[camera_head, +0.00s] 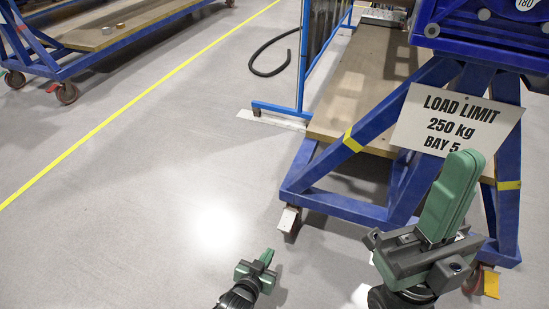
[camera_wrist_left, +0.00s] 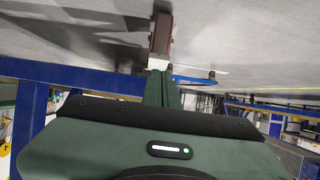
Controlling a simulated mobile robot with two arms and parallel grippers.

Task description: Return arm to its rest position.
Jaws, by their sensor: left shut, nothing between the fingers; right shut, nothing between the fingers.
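My left gripper (camera_head: 267,256) is small in the lower middle of the head view, over bare floor. Its green fingers are shut and empty. In the left wrist view the shut fingers (camera_wrist_left: 162,76) meet in the centre, with blue frame parts beyond. My right gripper (camera_head: 468,160) is larger, at the lower right of the head view. Its green fingers are shut, point up and hold nothing. It overlaps the lower edge of the load limit sign (camera_head: 445,118) in the picture. The blue jig stand (camera_head: 345,207) is behind it; I cannot tell the gap.
The jig stand has castors and angled legs close to my right gripper. A blue upright rack (camera_head: 300,60) and a black hose (camera_head: 255,62) are further back. A wheeled blue cart (camera_head: 95,48) is at the upper left. Open grey floor (camera_head: 130,220) with a yellow line (camera_head: 100,126) lies left.

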